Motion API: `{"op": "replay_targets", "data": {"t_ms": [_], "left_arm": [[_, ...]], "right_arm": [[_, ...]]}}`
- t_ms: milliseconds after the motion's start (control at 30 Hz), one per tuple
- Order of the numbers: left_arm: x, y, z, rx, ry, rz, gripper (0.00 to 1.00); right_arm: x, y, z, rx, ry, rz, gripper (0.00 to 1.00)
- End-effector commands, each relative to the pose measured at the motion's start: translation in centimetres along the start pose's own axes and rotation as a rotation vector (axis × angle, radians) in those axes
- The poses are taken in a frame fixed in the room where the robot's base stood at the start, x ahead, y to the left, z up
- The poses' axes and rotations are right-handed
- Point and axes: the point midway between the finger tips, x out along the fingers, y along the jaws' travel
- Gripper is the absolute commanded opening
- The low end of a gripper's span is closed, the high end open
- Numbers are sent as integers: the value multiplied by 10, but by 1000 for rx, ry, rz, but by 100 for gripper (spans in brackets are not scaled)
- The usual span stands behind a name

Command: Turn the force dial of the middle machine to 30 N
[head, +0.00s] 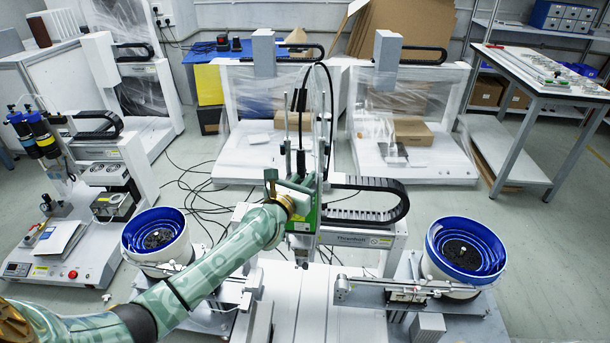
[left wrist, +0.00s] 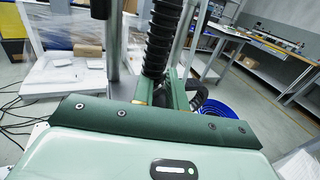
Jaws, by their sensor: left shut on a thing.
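My left gripper (head: 302,186) reaches in from the left and is shut at the upper front of this head, on the force dial. The dial and its scale are hidden by the gripper, so I cannot read its setting. In the left wrist view the green gripper body (left wrist: 150,120) fills the lower part, close to the head's black coiled cable (left wrist: 162,38) and metal rods. My right gripper is not in view.
Blue-rimmed feeder bowls stand at the left (head: 128,237) and right (head: 432,243) of the machine. A white screwdriver station (head: 60,262) is at the far left.

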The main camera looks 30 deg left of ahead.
Motion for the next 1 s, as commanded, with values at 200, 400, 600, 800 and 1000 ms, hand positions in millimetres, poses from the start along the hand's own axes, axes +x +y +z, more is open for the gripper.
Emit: {"op": "replay_targets", "data": {"t_ms": [200, 400, 600, 800, 1000], "left_arm": [[0, 2, 0, 2, 1, -70, 0], [0, 2, -1, 1, 1, -92, 0], [0, 2, -1, 1, 1, -93, 0], [0, 2, -1, 1, 1, -93, 28], [0, 2, -1, 1, 0, -92, 36]], "right_arm": [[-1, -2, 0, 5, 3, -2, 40], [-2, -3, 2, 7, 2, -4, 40], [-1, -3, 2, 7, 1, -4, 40], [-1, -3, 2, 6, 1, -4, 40], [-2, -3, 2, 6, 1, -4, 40]]}}
